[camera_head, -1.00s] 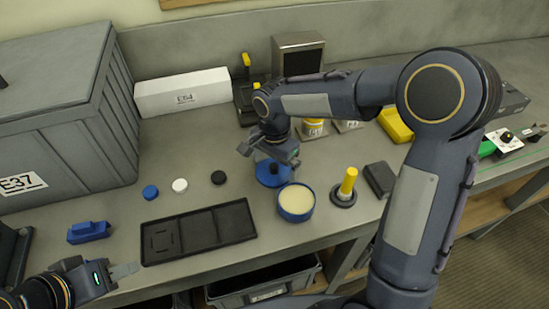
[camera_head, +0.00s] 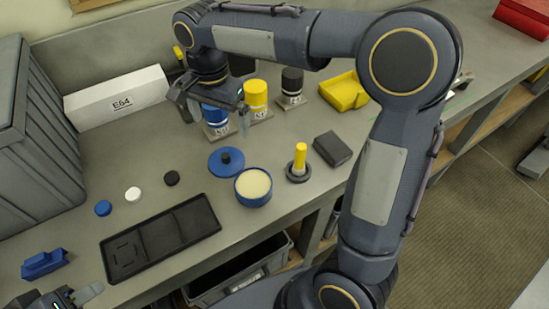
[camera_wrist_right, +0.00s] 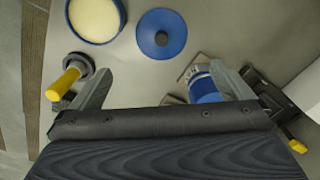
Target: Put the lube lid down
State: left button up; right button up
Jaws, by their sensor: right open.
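The lube lid (camera_head: 226,161), a blue disc with a dark knob, lies on the bench beside the open tub of pale lube (camera_head: 253,187). It also shows in the right wrist view (camera_wrist_right: 161,34), apart from the tub (camera_wrist_right: 95,16). My right gripper (camera_head: 217,118) is open and raised behind the lid, touching neither lid nor tub. In the right wrist view its spread fingers (camera_wrist_right: 163,88) hold nothing. My left gripper (camera_head: 84,294) is at the bottom left, partly cut off, far from the lid; its finger gap is unclear.
A blue-banded container (camera_head: 215,116) stands close behind my right gripper, with a yellow one (camera_head: 256,94) beside it. A yellow-handled tool (camera_head: 300,160) stands right of the tub. A black tray (camera_head: 160,237) lies at front left, near several small caps.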

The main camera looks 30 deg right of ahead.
jog(key=s+d+n+t+y, duration=0.1)
jog(key=s+d+n, duration=0.1)
jog(key=s+d, duration=0.3)
jog(key=s+d+n+t+y, duration=0.1)
jog(key=s+d+n+y, duration=0.1)
jog(key=s, duration=0.5)
jog(key=s+f+n+t, duration=0.3)
jog(key=s+f+n, duration=0.1)
jog(key=s, duration=0.6)
jog(key=shift+f+n+t+y, duration=0.2)
jog(key=shift+n+t+y, duration=0.1)
jog(key=shift+n+y, duration=0.15)
jog(key=shift+r, duration=0.15)
